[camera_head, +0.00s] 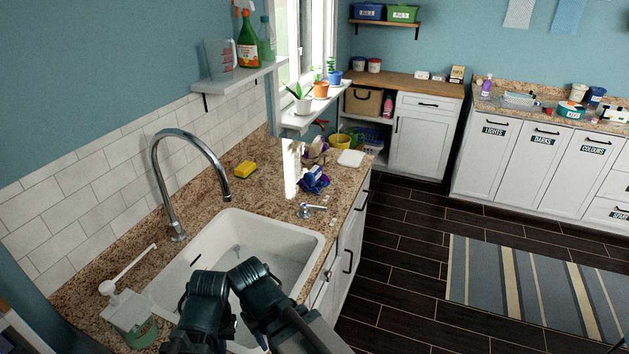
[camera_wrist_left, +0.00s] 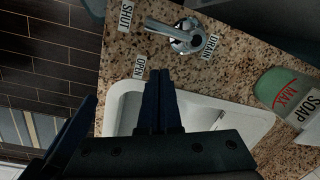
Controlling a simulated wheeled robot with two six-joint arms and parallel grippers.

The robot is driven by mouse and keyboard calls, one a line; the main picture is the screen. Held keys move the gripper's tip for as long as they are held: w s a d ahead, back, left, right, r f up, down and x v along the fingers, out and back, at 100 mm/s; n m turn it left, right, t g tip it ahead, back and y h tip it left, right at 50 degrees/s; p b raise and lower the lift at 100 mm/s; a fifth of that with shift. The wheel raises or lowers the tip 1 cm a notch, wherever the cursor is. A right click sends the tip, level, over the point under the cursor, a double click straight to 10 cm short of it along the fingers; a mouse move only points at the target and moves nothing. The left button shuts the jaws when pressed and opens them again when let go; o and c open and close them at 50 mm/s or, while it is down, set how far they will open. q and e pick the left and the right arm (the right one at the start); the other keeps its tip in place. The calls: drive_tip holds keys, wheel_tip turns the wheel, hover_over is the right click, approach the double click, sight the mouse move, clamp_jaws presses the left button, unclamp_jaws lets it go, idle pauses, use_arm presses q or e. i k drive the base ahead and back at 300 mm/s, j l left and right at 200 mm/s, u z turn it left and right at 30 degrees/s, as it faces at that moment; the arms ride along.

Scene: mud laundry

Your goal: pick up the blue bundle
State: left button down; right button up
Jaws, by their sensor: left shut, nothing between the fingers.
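The blue bundle (camera_head: 315,181) is a small crumpled dark blue-violet heap. In the head view, dark arm links cover the near part of the sink, and no fingertips can be made out clearly. My right gripper cannot be identified in either view.
A white sink (camera_head: 270,237) with a tall faucet (camera_head: 165,190) fills the near counter. A drain lever (camera_head: 311,211) stands between sink and bundle. A yellow sponge (camera_head: 245,170) lies left of the bundle, a white block (camera_head: 351,158) right. A soap bottle (camera_wrist_left: 285,98) stands nearby.

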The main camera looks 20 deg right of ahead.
sight(313, 181)
drive_tip(key=k+l, duration=0.1)
drive_tip(key=k+l+z, duration=0.1)
drive_tip(key=l, duration=0.25)
drive_tip(key=l+z, duration=0.35)
drive_tip(key=l, duration=0.75)
drive_tip(key=i+l+z, duration=0.45)
drive_tip(key=i, duration=0.25)
drive_tip(key=i+j+z, duration=0.15)
drive_tip(key=i+j, duration=0.15)
drive_tip(key=i+j+z, duration=0.15)
drive_tip(key=i+j, duration=0.15)
drive_tip(key=j, duration=0.15)
